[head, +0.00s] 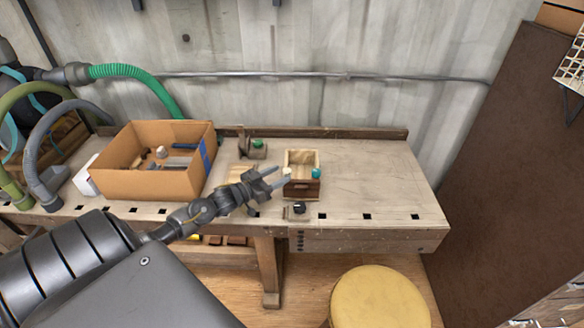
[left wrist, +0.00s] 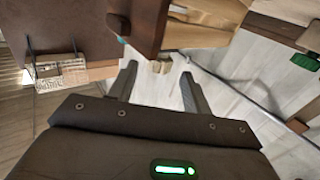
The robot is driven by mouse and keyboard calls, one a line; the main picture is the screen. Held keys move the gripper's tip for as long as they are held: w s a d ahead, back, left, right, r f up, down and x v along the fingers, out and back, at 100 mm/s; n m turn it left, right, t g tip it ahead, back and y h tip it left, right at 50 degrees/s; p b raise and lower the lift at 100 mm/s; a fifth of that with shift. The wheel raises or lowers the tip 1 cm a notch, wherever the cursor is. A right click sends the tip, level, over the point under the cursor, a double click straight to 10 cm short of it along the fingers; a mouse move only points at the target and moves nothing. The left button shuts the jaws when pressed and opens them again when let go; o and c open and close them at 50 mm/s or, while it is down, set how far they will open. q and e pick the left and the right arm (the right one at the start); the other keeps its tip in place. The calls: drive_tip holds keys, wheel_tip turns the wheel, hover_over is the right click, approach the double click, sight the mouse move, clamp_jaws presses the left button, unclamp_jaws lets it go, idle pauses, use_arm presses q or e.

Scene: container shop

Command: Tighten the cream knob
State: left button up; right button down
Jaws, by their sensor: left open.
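The cream knob (head: 287,171) is small and pale, at the left of the front of a small wooden box (head: 303,188) on the workbench. It also shows in the left wrist view (left wrist: 161,66), between and just beyond my fingertips, beside the box's dark brown front. A teal-green knob (head: 316,173) is at the right of the same front. My left gripper (head: 277,177) is open and empty, its fingers pointing at the cream knob from the left. I cannot tell whether a finger touches it. My right gripper is not in view.
A cardboard box (head: 150,185) with loose items stands left on the workbench (head: 375,180). A fixture with a green knob (head: 257,143) is behind my gripper. A block with a black knob (head: 297,209) is in front. The bench's right side is clear. A yellow stool (head: 380,298) stands before it.

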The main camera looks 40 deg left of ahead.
use_arm(q)
drive_tip(key=x, duration=0.5)
drive_tip(key=shift+w+d+p, duration=0.2)
drive_tip(key=shift+w+p, duration=0.15)
drive_tip(key=shift+w, duration=0.05)
drive_tip(key=shift+c, duration=0.3)
drive_tip(key=c, duration=0.9)
